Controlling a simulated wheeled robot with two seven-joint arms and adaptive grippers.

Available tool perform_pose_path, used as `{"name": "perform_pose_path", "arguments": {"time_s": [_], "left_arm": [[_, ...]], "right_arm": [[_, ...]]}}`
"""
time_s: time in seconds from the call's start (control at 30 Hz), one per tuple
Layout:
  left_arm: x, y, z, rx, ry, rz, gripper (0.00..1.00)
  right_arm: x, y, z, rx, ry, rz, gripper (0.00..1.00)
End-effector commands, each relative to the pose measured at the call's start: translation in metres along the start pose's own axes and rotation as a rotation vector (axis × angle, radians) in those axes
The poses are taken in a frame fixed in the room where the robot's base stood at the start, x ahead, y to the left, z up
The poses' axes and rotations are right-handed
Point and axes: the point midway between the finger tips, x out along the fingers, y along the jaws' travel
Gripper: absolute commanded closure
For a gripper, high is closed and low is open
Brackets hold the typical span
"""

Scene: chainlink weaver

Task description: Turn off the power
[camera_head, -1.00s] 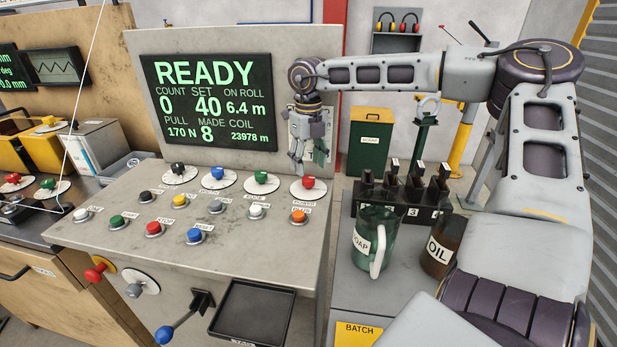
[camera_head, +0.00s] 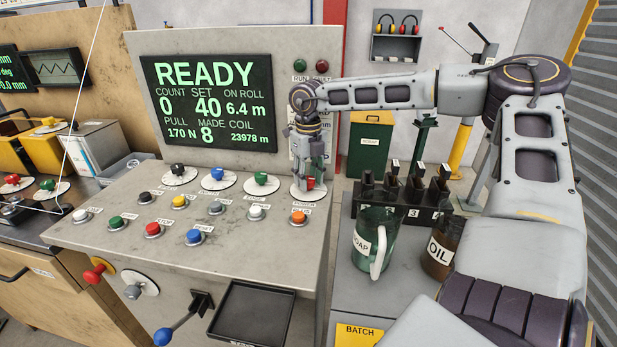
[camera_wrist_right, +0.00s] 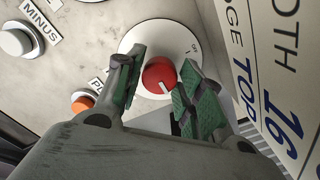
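The red power knob (camera_wrist_right: 157,72) sits on a round white dial plate at the right end of the console's upper row. It also shows in the head view (camera_head: 311,183), partly hidden by my right gripper. My right gripper (camera_head: 308,180) points down at the knob. In the right wrist view its green-padded fingers (camera_wrist_right: 152,88) are apart, one on each side of the knob, with a gap on the left side. The right finger looks very near the knob; I cannot tell whether it touches. The console display (camera_head: 208,102) reads READY. My left gripper is not in view.
An orange button (camera_head: 299,218) sits just below the knob, and a green knob (camera_head: 261,179) is to its left. A printed panel (camera_wrist_right: 275,75) stands close on the right in the wrist view. A soap jug (camera_head: 375,242) and oil bottle (camera_head: 438,247) stand right of the console.

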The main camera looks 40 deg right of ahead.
Motion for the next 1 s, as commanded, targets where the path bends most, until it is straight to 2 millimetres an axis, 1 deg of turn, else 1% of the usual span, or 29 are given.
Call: {"name": "perform_pose_path", "arguments": {"time_s": [0.03,0.17,0.2,0.47,0.63,0.77,1.0], "left_arm": [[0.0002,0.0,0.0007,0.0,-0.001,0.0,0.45],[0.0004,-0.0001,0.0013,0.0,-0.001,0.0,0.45],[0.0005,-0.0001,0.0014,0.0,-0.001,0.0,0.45],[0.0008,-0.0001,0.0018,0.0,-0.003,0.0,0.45],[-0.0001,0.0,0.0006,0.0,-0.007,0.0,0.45],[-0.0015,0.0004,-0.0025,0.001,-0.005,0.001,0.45],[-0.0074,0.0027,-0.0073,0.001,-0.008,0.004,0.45]], "right_arm": [[-0.0001,0.0,0.0,0.0,0.0,0.0,0.73],[-0.0001,-0.0001,0.0,0.0,0.0,0.0,0.9],[-0.0002,-0.0001,0.0001,0.0,0.0,-0.001,0.92],[-0.0002,-0.0003,0.0002,-0.016,0.0,-0.001,0.92],[0.0,-0.0004,0.0002,-0.057,0.0,-0.002,0.92],[-0.0001,-0.0002,0.0002,-0.111,0.0,-0.001,0.92],[0.0001,-0.0005,0.0001,-0.257,0.001,-0.002,0.92]]}}
